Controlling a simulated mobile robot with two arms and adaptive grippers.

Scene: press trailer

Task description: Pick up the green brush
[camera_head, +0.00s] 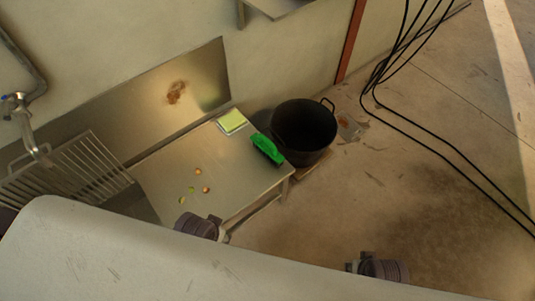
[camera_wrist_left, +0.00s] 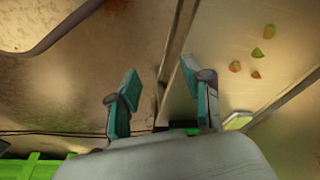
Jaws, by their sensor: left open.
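The green brush (camera_head: 267,149) lies on the right edge of a low metal table (camera_head: 160,163), beside a black pot. In the left wrist view, a dark and green piece low between the fingers looks like the brush (camera_wrist_left: 186,129), mostly hidden by my gripper body. My left gripper (camera_wrist_left: 160,88) is open and empty, its teal-padded fingers spread apart near the table's edge. In the head view its arm end (camera_head: 200,226) is at the table's near side, apart from the brush. My right arm's dark end (camera_head: 380,268) is over the floor at lower right; its fingers cannot be made out.
The black pot (camera_head: 304,130) stands just right of the table. A yellow-green sponge-like pad (camera_head: 231,121) and several small scraps (camera_head: 206,190) lie on the tabletop. A metal rack (camera_head: 65,172) and tap are at left. Black cables (camera_head: 420,122) hang at right. Floor at right is mostly clear.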

